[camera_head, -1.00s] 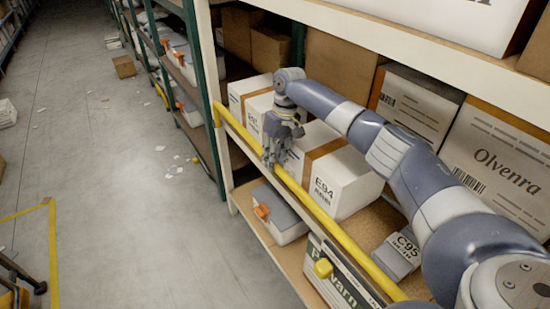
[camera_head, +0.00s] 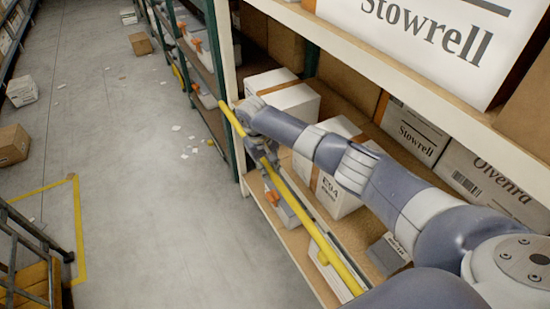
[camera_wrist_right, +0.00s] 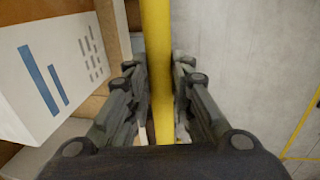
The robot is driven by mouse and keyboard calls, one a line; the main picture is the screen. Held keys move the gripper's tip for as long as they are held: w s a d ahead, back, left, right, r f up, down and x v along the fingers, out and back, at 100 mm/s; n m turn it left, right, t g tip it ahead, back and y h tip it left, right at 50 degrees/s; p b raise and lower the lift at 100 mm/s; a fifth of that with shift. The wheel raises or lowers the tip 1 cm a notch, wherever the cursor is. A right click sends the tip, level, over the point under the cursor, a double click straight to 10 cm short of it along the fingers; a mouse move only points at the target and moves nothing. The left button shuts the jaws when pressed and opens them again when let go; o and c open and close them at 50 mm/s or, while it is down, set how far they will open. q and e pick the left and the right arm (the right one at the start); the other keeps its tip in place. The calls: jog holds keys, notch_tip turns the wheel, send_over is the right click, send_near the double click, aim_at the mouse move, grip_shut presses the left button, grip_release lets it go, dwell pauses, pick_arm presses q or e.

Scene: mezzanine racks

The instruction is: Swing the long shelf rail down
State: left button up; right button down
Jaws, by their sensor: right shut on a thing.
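The long yellow shelf rail (camera_head: 307,222) runs along the front of the rack's lower bay, slanting from upper left to lower right in the head view. My right gripper (camera_head: 268,155) is shut on the rail toward its far end. In the right wrist view the rail (camera_wrist_right: 158,60) passes between the two fingers of my right gripper (camera_wrist_right: 160,100), with pale floor to its right. The fingertips are partly hidden in the head view by my own wrist. My left gripper is not in view.
A white E94 box (camera_head: 343,199) stands on the shelf behind the rail, with another white box (camera_head: 290,98) farther along. The grey aisle floor (camera_head: 130,180) at left is mostly clear, with cartons (camera_head: 13,145) and paper scraps.

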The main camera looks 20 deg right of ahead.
jog(key=shift+s+a+f, duration=0.1)
jog(key=shift+a+f, duration=0.2)
jog(key=shift+a, duration=0.2)
jog(key=shift+a+f, duration=0.25)
jog(key=shift+a, duration=0.25)
jog(key=c, duration=1.7)
grip_release()
jog(key=shift+a, duration=0.1)
jog(key=shift+r, duration=0.1)
notch_tip(320, 180, up, 12)
jog(key=a, duration=0.2)
jog(key=shift+s+a+f, duration=0.1)
jog(key=shift+f, duration=0.15)
